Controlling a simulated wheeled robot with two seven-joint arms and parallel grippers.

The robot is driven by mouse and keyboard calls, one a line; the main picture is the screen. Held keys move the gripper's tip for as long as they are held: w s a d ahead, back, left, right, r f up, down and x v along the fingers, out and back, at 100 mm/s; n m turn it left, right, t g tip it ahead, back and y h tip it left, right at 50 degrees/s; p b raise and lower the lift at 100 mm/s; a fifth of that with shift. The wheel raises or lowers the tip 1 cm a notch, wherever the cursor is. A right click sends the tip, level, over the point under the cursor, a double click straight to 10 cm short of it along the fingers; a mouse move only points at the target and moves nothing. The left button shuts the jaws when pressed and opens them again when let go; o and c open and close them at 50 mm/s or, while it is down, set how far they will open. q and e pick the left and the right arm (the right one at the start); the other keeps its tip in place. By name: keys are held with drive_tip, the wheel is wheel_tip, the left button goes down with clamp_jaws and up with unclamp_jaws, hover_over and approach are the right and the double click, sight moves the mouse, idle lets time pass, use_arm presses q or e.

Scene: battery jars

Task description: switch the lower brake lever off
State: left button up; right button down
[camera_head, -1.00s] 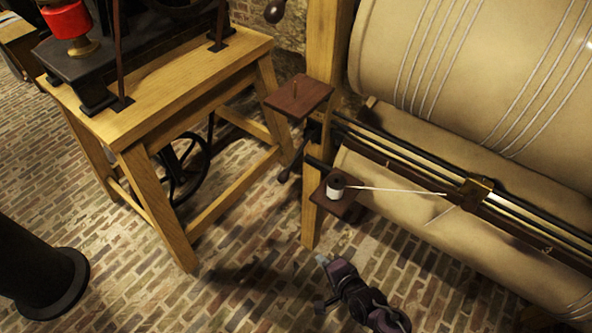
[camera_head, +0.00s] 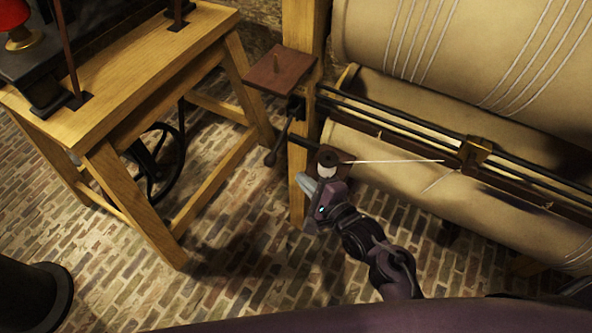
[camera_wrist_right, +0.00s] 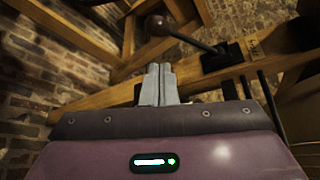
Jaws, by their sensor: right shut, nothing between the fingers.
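The lower brake lever (camera_head: 284,132) is a dark rod with a round knob at its end. It hangs down and to the left from the wooden post, under a small brown shelf. In the right wrist view, the lever's knob (camera_wrist_right: 160,25) and rod show just beyond the fingertips, with the rod running right to a dark mount. My right gripper (camera_head: 307,185) is shut and empty, below and to the right of the knob in the head view. Its pale fingers (camera_wrist_right: 158,84) are together and look apart from the knob. My left gripper is out of view.
A wooden post (camera_head: 300,60) stands beside the large cloth-covered drums (camera_head: 450,50). A thread spool (camera_head: 327,172) sits close to my right gripper. A wooden bench (camera_head: 130,90) stands at the left. Brick floor between bench and post is open.

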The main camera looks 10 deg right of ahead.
sight(281, 138)
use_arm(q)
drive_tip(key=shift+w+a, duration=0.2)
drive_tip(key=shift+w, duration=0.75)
use_arm(e)
drive_tip(key=x, duration=0.9)
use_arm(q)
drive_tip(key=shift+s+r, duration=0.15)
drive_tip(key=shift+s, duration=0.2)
use_arm(e)
drive_tip(key=shift+r, duration=0.1)
